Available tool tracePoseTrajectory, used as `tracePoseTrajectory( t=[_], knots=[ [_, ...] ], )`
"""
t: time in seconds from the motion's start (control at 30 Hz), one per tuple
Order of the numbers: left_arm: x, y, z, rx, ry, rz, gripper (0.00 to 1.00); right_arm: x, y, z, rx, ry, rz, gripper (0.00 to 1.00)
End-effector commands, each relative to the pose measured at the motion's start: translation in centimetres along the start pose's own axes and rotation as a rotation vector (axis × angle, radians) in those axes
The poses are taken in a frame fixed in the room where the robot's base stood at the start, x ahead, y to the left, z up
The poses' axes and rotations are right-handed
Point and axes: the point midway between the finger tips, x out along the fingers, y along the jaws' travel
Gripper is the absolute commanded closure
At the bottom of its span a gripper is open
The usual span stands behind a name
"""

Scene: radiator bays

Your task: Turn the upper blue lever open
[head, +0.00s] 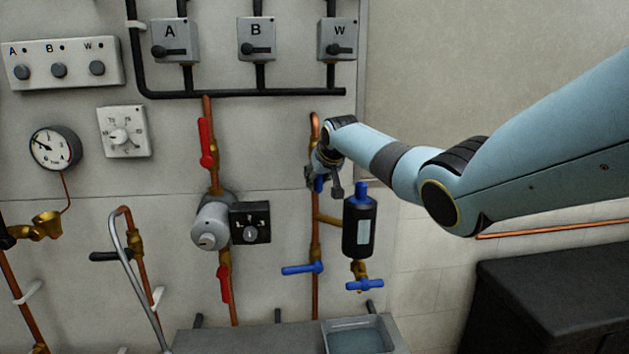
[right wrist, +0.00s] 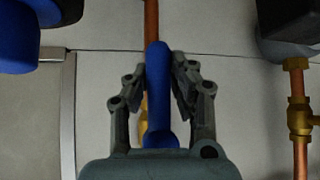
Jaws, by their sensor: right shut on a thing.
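The upper blue lever (right wrist: 158,100) shows in the right wrist view, lying lengthwise along a vertical copper pipe (right wrist: 152,18). My right gripper (right wrist: 160,75) has a finger on each side of the lever and is shut on it. In the head view my right gripper (head: 320,172) is at the upper part of the right copper pipe (head: 315,235). It hides most of the upper lever there; only a small blue bit (head: 319,185) shows below the fingers. A brass part is partly hidden behind the lever. My left gripper is not in view.
A lower blue lever (head: 302,268) sits crosswise on the same pipe. A black cylinder (head: 359,228) with a blue cap stands close right, above another blue handle (head: 365,285). A grey pump (head: 211,222) and red levers (head: 207,143) are to the left.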

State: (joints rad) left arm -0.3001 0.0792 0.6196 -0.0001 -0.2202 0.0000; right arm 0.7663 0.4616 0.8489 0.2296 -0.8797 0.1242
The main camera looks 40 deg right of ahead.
Motion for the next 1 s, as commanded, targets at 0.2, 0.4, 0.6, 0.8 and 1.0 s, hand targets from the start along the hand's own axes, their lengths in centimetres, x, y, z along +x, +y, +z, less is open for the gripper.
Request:
tracePoseTrajectory(
  t=[0.2,0.4,0.6,0.8,1.0],
  knots=[
    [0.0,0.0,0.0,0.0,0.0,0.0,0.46,0.0,0.1,0.0,-0.006,-0.001,0.004,1.0],
    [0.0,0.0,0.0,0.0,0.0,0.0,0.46,0.0,0.2,0.1,-0.006,-0.002,0.005,0.72],
    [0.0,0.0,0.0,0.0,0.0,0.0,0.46,0.0,0.1,0.1,-0.004,-0.002,0.004,0.54],
    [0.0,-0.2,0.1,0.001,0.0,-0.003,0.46,0.0,0.1,0.1,-0.003,-0.002,0.004,0.54],
    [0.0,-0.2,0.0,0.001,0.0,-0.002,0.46,-1.0,0.3,0.0,-0.003,-0.001,0.005,0.54]
  ],
)
